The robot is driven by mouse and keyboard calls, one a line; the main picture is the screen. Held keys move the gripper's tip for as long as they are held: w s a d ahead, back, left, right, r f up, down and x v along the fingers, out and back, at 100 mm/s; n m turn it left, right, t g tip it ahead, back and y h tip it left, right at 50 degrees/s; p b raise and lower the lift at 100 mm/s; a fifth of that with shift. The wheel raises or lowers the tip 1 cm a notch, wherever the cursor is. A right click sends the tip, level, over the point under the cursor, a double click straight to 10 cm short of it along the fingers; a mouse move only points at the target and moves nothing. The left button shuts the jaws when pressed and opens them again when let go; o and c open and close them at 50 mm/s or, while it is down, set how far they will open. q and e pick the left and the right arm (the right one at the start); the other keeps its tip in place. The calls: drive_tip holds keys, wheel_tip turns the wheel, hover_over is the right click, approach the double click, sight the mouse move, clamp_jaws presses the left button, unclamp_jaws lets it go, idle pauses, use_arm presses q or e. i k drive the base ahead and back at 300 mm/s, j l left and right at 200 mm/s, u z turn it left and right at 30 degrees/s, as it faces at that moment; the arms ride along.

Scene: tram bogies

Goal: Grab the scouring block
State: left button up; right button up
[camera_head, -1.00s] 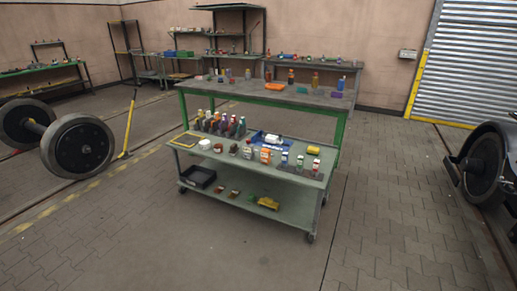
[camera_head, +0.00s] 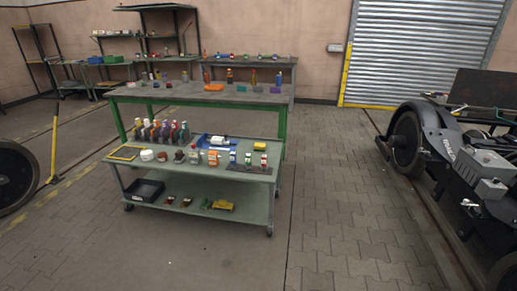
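I cannot tell which small item is the scouring block at this distance. A grey-green two-level trolley (camera_head: 262,178) stands ahead of me. Its lower shelf holds a black tray (camera_head: 145,190), small brownish pieces (camera_head: 186,201) and a yellow item (camera_head: 222,206) with something green beside it. Its top holds a row of coloured bottles (camera_head: 161,131), a white round tub (camera_head: 147,155), a blue tray (camera_head: 214,142), a yellow item (camera_head: 260,146) and several small boxes and containers. Neither of my grippers is in view.
A green-legged workbench (camera_head: 130,94) with small items stands directly behind the trolley. Shelving (camera_head: 165,8) lines the back wall. A wheelset (camera_head: 14,178) is at the left edge and a dark bogie (camera_head: 452,140) at the right. The paved floor before and right of the trolley is clear.

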sight(257, 146)
drive_tip(key=i+l+z, duration=0.25)
drive_tip(key=i+z, duration=0.2)
drive_tip(key=i, duration=0.45)
drive_tip(key=i+z, duration=0.5)
drive_tip(key=i, duration=0.4)
drive_tip(key=i+l+u, duration=0.15)
drive_tip(key=i, duration=0.55)
drive_tip(key=i+l+u, duration=0.15)
drive_tip(key=i, duration=0.55)
drive_tip(key=i+u, duration=0.3)
drive_tip(key=u, duration=0.2)
drive_tip(key=i+l+u, duration=0.15)
drive_tip(key=i+u, duration=0.15)
drive_tip(key=u, duration=0.15)
drive_tip(key=i+l+u, duration=0.25)
drive_tip(key=u, duration=0.25)
drive_tip(key=i+l+u, duration=0.25)
drive_tip(key=u, duration=0.25)
